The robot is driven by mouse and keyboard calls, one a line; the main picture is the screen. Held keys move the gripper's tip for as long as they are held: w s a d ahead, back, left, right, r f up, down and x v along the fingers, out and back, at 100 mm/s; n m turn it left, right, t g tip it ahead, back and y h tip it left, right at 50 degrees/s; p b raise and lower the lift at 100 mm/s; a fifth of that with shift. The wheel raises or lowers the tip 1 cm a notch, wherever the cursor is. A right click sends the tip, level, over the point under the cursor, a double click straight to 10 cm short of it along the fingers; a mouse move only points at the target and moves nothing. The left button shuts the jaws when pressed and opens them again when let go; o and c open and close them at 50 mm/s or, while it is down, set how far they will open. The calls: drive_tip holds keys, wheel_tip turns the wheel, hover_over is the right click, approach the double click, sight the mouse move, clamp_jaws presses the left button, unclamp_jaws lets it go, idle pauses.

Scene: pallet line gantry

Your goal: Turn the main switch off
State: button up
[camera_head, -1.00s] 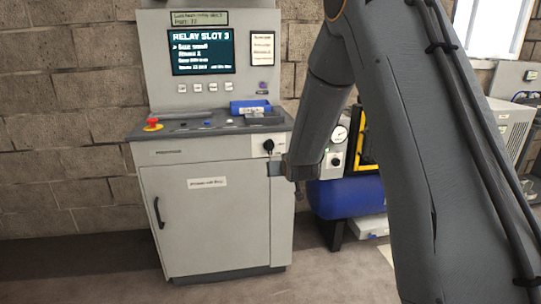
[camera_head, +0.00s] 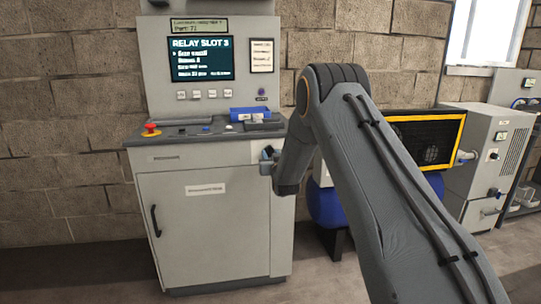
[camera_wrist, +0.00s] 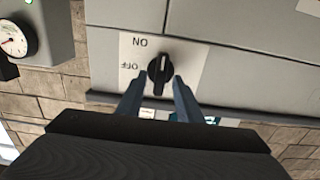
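The main switch (camera_wrist: 159,70) is a black rotary knob on a white plate (camera_wrist: 190,62) marked ON and OFF, on the grey cabinet. In the wrist view the lettering is upside down and the knob's grip stands roughly upright, with a pale mark towards its upper end. My gripper (camera_wrist: 158,92) is open, with one finger on each side of the knob's lower end; I cannot tell whether they touch it. In the head view my gripper (camera_head: 268,155) is at the cabinet's upper right front corner and hides the knob.
The cabinet (camera_head: 215,235) carries a sloped desk with a red emergency button (camera_head: 151,130), a blue object (camera_head: 250,113) and a screen (camera_head: 201,58). A blue tank (camera_head: 325,205) stands just right of it. A gauge (camera_wrist: 14,40) shows in the wrist view. Floor in front is clear.

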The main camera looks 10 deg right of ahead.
drive_tip(key=shift+w, duration=0.5)
drive_tip(key=shift+c, duration=0.2)
clamp_jaws()
